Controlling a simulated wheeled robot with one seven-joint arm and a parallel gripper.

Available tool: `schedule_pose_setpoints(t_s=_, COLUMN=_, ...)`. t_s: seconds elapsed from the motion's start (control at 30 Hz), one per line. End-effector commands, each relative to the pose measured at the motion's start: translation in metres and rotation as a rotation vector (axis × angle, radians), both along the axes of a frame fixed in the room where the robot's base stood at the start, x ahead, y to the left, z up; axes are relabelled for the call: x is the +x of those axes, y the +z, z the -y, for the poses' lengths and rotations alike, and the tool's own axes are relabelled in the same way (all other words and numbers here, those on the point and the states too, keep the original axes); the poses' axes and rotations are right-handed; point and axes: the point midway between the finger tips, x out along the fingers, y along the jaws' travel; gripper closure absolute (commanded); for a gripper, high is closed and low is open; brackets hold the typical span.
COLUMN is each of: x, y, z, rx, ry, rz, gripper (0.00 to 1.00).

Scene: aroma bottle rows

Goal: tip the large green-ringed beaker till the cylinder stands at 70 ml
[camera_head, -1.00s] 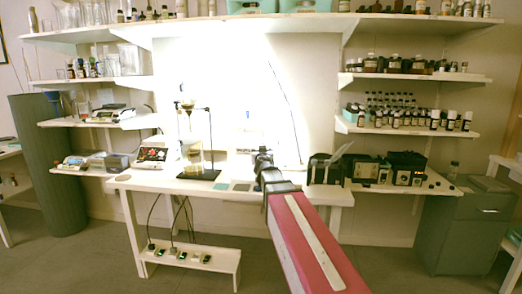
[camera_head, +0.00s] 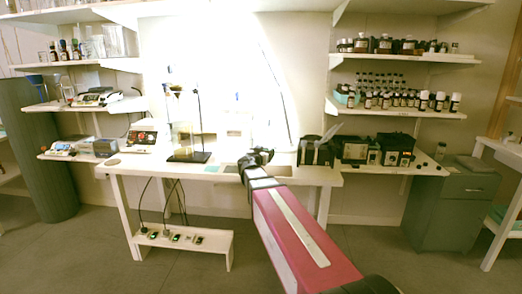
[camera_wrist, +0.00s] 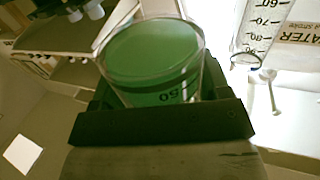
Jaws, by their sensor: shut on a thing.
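In the wrist view a clear round glass beaker (camera_wrist: 150,60), green across its mouth and with a "50" mark on its side, sits between the dark jaws of my gripper (camera_wrist: 160,112). The gripper is shut on it. Whether the green is a ring or liquid is unclear. At the upper right stands a clear graduated vessel (camera_wrist: 262,30), with marks from about 60 to 90 and a label reading "WATER", shown upside down. I cannot tell whether it is the cylinder, nor read its level. In the head view my gripper (camera_head: 258,155) is over the white bench; the beaker is not distinguishable there.
The white bench (camera_head: 215,173) carries a stand (camera_head: 188,156) with glassware left of my gripper and black devices (camera_head: 315,151) to its right. Shelves of bottles (camera_head: 400,100) hang at right. A low white stool (camera_head: 185,244) stands below the bench.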

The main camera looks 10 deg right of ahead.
Motion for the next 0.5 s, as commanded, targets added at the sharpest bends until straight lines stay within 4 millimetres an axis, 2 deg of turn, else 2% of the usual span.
schedule_pose_setpoints(t_s=0.5, x=0.0018, y=0.0028, z=-0.0006, rx=-0.035, ry=-0.019, rz=-0.058, gripper=0.62)
